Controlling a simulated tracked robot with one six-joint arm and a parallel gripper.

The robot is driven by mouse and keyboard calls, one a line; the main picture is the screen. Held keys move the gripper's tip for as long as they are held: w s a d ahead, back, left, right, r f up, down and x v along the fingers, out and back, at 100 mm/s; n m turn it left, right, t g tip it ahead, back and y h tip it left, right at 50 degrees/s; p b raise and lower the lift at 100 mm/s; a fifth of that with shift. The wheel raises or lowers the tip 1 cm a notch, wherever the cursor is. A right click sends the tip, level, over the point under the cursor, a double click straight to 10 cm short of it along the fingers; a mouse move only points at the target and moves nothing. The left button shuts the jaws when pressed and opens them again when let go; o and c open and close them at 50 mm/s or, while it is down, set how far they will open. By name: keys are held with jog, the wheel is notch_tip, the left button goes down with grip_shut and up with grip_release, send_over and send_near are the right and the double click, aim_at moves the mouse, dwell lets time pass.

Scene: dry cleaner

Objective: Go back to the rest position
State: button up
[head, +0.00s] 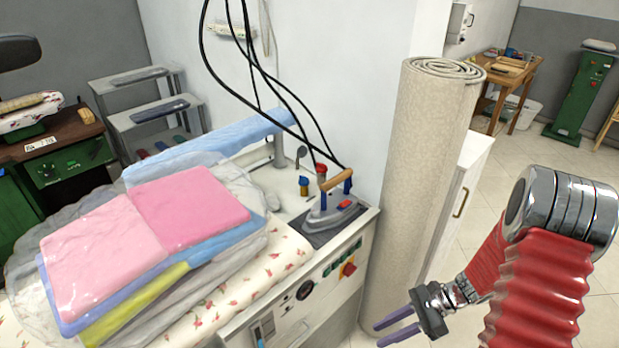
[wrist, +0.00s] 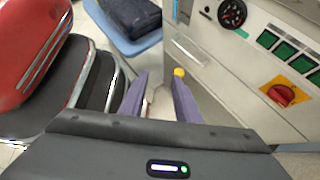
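My gripper (head: 397,327) is at the lower right of the head view, in front of the rolled beige carpet. Its two purple fingers stand apart with nothing held between them. The wrist view also shows the gripper (wrist: 158,82), with its spread fingers pointing toward the lower part of the ironing station. My red ribbed arm is folded at the right edge of the head view.
The ironing station (head: 312,297) carries folded pink cloths (head: 190,207) and an iron (head: 333,205) with hanging black cables. The rolled carpet (head: 420,170) stands upright beside it. A red knob (wrist: 283,94) shows on the panel. Tiled floor lies open at the right.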

jog(key=s+a+r+n+t+h, duration=0.1)
jog(key=s+r+n+t+h, duration=0.1)
jog(key=r+n, duration=0.4)
jog(key=s+a+r+n+t+h, duration=0.1)
jog(key=s+r+n+h, duration=0.3)
jog(key=r, duration=1.2)
jog(key=s+a+r+n+t+h, duration=0.2)
jog(key=s+r+n+t+h, duration=0.2)
jog(key=r+n, duration=0.4)
notch_tip(320, 180, up, 3)
jog(key=shift+s, duration=0.35)
